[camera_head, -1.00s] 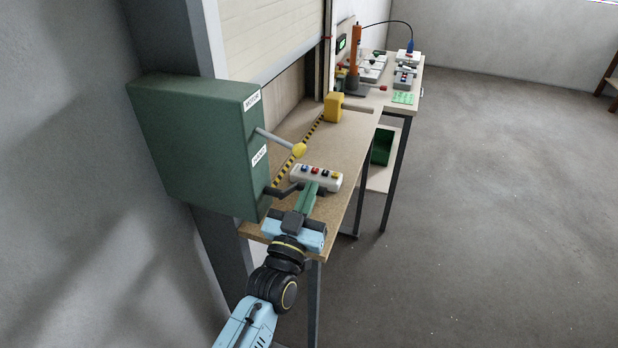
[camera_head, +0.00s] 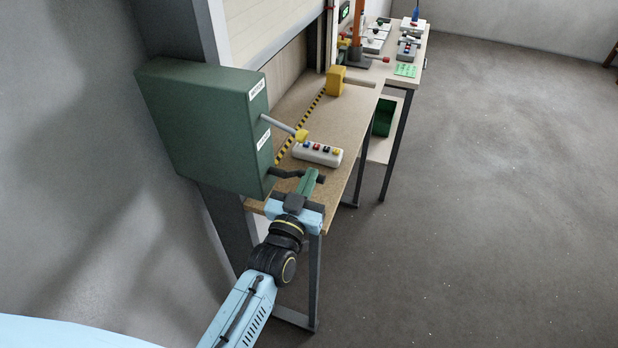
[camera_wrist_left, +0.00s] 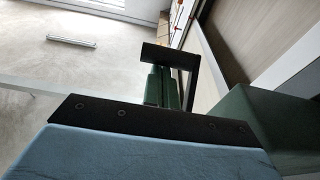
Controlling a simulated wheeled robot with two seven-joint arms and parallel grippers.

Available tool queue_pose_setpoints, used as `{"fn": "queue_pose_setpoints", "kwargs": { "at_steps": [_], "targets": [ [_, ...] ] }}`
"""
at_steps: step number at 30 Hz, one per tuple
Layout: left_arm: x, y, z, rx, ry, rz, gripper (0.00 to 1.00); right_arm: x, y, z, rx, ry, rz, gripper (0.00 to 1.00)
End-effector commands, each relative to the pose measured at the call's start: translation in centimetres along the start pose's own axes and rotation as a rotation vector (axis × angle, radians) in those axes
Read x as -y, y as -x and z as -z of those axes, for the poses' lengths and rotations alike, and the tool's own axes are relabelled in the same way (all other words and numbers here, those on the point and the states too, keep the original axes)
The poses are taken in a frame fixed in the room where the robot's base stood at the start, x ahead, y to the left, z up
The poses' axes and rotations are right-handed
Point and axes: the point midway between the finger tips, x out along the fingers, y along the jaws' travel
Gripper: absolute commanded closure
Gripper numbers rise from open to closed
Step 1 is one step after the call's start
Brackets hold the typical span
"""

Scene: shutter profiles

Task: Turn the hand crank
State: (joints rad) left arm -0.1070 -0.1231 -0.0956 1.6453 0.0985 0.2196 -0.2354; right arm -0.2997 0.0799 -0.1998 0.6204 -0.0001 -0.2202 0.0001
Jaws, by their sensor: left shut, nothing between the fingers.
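The hand crank (camera_head: 286,173) is a dark bent arm coming out of the right side of the green box (camera_head: 205,125), above the wooden bench. Its dark end lies across the tips of my left gripper (camera_head: 311,177) in the head view. In the left wrist view the dark crank (camera_wrist_left: 170,52) crosses just beyond the green fingers (camera_wrist_left: 160,85). The fingers are shut with nothing held between them. They are at the crank's end, but I cannot tell whether they touch it. My right gripper is not in view.
A lever with a yellow knob (camera_head: 301,136) sticks out above the crank. A white button box (camera_head: 317,153) lies on the bench (camera_head: 335,120) close behind the gripper. A yellow block (camera_head: 335,81) stands farther back. The floor to the right is clear.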

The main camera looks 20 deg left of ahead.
Motion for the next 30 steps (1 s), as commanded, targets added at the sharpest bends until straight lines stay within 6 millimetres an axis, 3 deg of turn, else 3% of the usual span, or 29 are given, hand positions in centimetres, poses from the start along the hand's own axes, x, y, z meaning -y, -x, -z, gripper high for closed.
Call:
{"fn": "queue_pose_setpoints", "kwargs": {
  "at_steps": [11,13,21,30],
  "targets": [
    [-0.2,-1.3,4.5,-0.002,0.001,-0.004,1.0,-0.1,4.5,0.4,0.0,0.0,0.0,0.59],
    [-0.2,0.8,3.5,0.002,0.001,-0.004,1.0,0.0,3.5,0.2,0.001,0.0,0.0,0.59],
    [-0.2,6.3,3.4,0.001,0.001,-0.004,1.0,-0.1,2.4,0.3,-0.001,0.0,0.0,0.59],
    [-0.2,8.8,3.5,-0.002,0.001,-0.004,1.0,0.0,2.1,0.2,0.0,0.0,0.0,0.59]
  ]
}}
